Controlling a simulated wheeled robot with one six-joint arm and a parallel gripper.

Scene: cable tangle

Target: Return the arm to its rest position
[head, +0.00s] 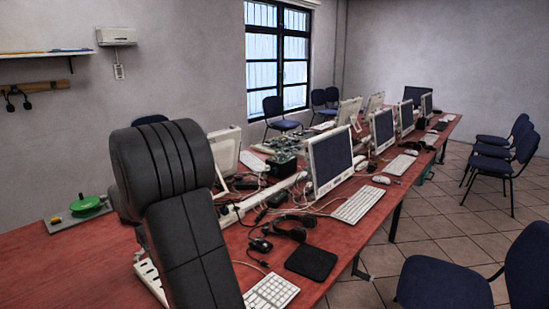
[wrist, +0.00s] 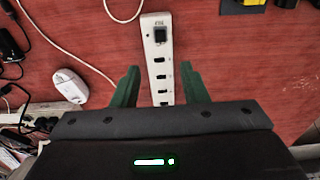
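My gripper (wrist: 159,68) shows in the wrist view as two green fingers spread apart, open. A white power strip (wrist: 159,45) with dark sockets lies on the red tabletop between and beyond the fingers. Bare red gaps show on both sides of it, and its lower end is hidden behind the gripper body. In the head view my dark arm rises large in the left foreground, bent over, and its gripper is hidden.
Cables, a headset (head: 290,230), a black mouse pad (head: 311,262) and keyboards crowd the table right of my arm. Monitors (head: 330,160) stand further back. A green disc (head: 85,203) on a grey board is at the left. A white mouse (wrist: 70,84) lies left of the fingers.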

